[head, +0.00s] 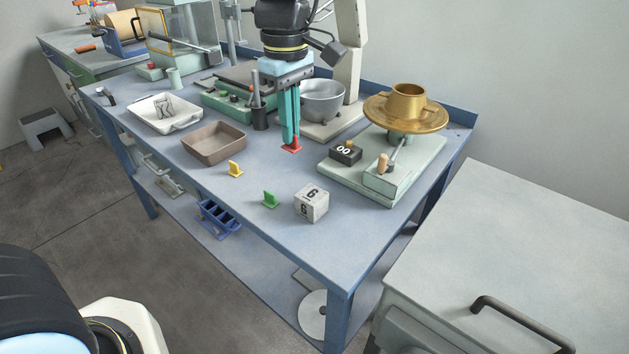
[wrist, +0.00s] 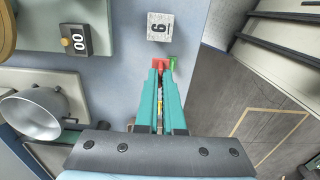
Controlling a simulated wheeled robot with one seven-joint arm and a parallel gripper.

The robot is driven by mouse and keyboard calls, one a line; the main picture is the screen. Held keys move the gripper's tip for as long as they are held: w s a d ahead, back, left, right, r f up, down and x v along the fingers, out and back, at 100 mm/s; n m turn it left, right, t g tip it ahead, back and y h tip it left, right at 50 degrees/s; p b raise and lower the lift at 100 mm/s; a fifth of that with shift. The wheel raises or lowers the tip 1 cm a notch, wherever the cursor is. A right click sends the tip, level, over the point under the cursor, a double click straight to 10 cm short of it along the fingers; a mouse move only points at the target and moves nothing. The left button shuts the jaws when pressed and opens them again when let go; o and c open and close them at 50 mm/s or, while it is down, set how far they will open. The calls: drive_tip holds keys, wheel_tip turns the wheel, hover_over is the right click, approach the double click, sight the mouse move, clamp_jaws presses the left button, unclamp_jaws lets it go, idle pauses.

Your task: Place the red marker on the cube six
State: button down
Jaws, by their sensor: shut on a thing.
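The red marker (head: 291,146) is gripped at the tips of my gripper (head: 290,135), whose teal fingers point down. In the head view it is low over the bench; I cannot tell whether it touches the top. In the wrist view the red marker (wrist: 158,63) shows at the ends of the fingers of my gripper (wrist: 158,71). The white cube marked 6 (head: 312,203) sits apart from it, nearer the bench's front edge.
A green marker (head: 270,199) stands left of the cube, and a yellow marker (head: 235,169) stands farther left. A brown tray (head: 214,157) lies beyond. On the right, a pale green base (head: 426,160) carries a black 00 block (head: 346,152) and a brass dish (head: 440,119).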

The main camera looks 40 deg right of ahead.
drive_tip(key=s+d+r, duration=0.1)
drive_tip(key=s, duration=0.2)
drive_tip(key=p, duration=0.1)
hover_over(312, 194)
wheel_tip(312, 194, down, 5)
drive_tip(key=shift+f, duration=0.1)
drive_tip(key=shift+f+p, duration=0.4)
drive_tip(key=shift+f, duration=1.85)
drive_tip(key=shift+f, duration=0.1)
drive_tip(key=c, duration=1)
unclamp_jaws()
